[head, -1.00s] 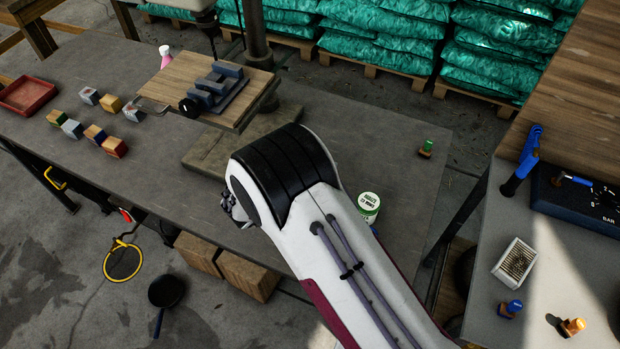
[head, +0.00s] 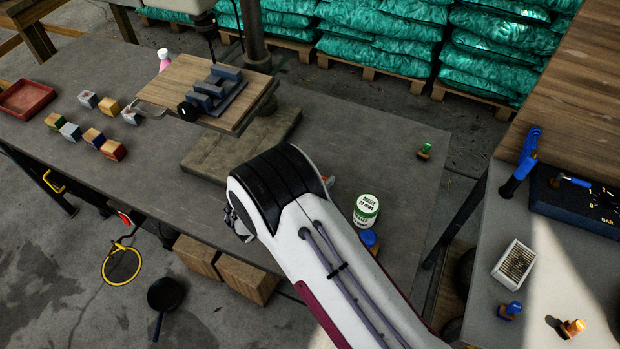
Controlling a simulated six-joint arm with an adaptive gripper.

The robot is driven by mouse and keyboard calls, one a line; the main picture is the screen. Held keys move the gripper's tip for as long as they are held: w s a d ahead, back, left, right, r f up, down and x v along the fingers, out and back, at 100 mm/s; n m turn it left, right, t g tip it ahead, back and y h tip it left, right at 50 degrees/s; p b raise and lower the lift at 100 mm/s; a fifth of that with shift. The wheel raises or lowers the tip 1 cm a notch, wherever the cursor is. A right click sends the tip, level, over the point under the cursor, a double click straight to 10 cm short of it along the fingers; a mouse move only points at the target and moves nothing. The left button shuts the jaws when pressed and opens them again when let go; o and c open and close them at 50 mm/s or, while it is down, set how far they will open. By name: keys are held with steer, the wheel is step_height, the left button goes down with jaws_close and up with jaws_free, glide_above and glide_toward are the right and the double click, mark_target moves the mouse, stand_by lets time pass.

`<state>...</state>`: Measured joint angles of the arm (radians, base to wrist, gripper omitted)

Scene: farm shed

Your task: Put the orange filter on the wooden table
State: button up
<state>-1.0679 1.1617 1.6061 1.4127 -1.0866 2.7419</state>
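A small orange-topped piece (head: 573,327), which looks like the orange filter, stands on the grey bench at the lower right, in sunlight. A wooden surface (head: 575,85) lies at the upper right, behind that bench. A separate wooden board (head: 175,82) is the drill stand's table at the upper left. My white arm reaches in from the bottom over the middle bench. The orange-topped piece is well to the right of that joint.
On the right bench are a white-framed pleated box (head: 514,263), a blue-topped piece (head: 510,310), a blue clamp (head: 521,160) and a gauge box (head: 575,200). A white-green jar (head: 366,210), another blue-topped piece (head: 369,239) and a green-topped piece (head: 425,151) stand on the middle bench.

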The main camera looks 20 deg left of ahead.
steer(key=shift+f, duration=1.45)
steer(key=shift+f, duration=0.15)
steer(key=o, duration=1.2)
steer(key=shift+s+a+r, duration=0.15)
steer(key=shift+s+r, duration=0.1)
steer(key=shift+s, duration=0.4)
steer(key=shift+d+v, duration=0.2)
steer(key=shift+v, duration=1.4)
steer(key=shift+d+v, duration=0.2)
steer(key=shift+v, duration=1.4)
steer(key=shift+r, duration=0.1)
